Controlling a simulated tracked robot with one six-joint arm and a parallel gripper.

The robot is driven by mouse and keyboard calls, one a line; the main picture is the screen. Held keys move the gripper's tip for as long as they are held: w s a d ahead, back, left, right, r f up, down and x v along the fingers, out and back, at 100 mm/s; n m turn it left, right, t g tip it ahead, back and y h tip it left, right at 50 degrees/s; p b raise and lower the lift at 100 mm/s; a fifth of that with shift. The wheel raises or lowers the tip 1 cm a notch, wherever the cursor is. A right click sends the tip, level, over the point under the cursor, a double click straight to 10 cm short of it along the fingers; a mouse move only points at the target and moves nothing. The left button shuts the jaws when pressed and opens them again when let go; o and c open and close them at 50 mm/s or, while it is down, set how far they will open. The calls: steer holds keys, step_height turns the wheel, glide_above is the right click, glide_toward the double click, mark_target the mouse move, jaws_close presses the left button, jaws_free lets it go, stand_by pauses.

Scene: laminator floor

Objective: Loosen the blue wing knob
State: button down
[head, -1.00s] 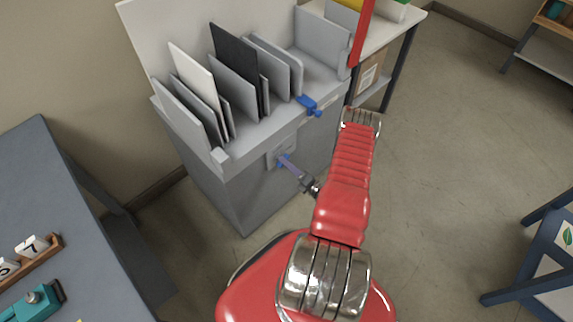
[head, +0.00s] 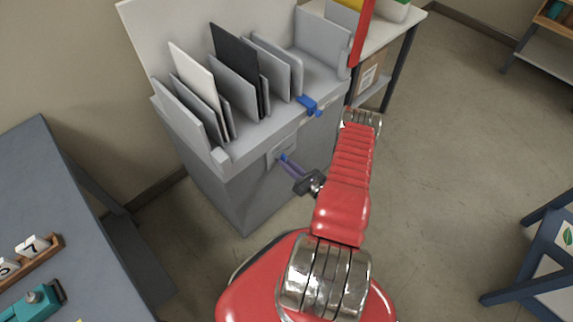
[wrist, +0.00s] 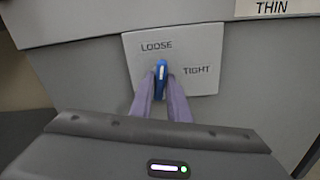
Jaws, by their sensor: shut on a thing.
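The blue wing knob (wrist: 161,76) sits on a light grey plate (wrist: 205,45) marked LOOSE at the top and TIGHT at the right. In the wrist view the knob stands close to upright, with its upper end below the word LOOSE. My gripper (wrist: 161,92) has its two purple fingers shut on the knob, one on each side. The fingers hide the sides of its lower part. In the head view the gripper (head: 287,164) reaches the front of the grey machine (head: 235,185), and only a little of the blue knob (head: 282,157) shows.
A second blue handle (head: 309,105) is on the machine's upper front edge, above and right of my gripper. Upright panels (head: 235,85) stand in the machine's top. A grey table (head: 60,190) is at the left. Open floor (head: 440,150) lies to the right.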

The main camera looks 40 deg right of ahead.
steer(key=shift+f+n, duration=0.2)
steer(key=shift+n, duration=1.1)
steer(key=c, duration=1.8)
jaws_free()
steer(key=shift+r, duration=0.1)
steer(key=shift+o, duration=0.2)
steer(key=shift+n, duration=0.3)
steer(key=s, duration=1.3)
steer(key=shift+s+d, duration=0.2)
steer(key=shift+s, duration=0.2)
